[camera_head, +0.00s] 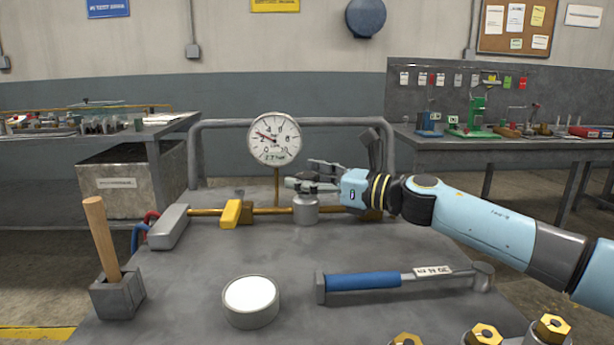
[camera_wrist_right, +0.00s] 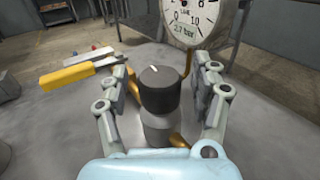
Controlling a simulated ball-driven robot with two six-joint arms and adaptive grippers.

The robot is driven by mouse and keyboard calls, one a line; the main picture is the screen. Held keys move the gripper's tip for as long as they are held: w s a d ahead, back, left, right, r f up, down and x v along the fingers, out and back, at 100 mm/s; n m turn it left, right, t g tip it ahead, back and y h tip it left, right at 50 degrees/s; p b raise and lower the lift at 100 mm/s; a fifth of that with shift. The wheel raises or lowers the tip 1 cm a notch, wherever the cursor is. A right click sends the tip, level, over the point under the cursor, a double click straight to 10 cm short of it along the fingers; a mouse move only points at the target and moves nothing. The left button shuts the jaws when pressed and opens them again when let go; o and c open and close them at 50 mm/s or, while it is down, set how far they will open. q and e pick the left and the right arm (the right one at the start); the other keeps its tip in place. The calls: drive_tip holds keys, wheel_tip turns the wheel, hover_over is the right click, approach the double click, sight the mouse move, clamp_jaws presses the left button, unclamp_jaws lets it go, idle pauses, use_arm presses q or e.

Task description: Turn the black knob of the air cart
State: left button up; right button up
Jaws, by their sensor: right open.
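The black knob (camera_wrist_right: 159,88) shows in the right wrist view, upright on a grey regulator body (camera_wrist_right: 157,128), with a white pointer mark on top. My right gripper (camera_wrist_right: 163,72) is open, with one finger on each side of the knob and visible gaps between. In the head view my right gripper (camera_head: 312,181) reaches in from the right above the grey body (camera_head: 306,209) and largely hides the knob. A round white gauge (camera_head: 273,139) stands behind on a brass stem; its readout looks like 2.7 bar (camera_wrist_right: 185,32). My left gripper is not in view.
A rail (camera_head: 345,122) runs behind.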

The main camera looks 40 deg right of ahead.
sight(307, 175)
drive_tip(key=shift+w, duration=0.1)
drive_tip(key=c, duration=1.2)
drive_tip(key=m+h+p, duration=0.1)
drive_tip(key=h+p, duration=0.1)
drive_tip(key=p, duration=0.1)
drive_tip(key=shift+a+r+m+t, duration=0.15)
drive_tip(key=shift+r+m+t, duration=0.15)
drive_tip(key=shift+m+t, duration=0.1)
drive_tip(key=shift+f+h+p, duration=0.25)
drive_tip(key=shift+h+p, duration=0.15)
drive_tip(key=shift+h, duration=0.2)
drive_tip(key=o, duration=1.2)
drive_tip(key=shift+r, duration=4.9)
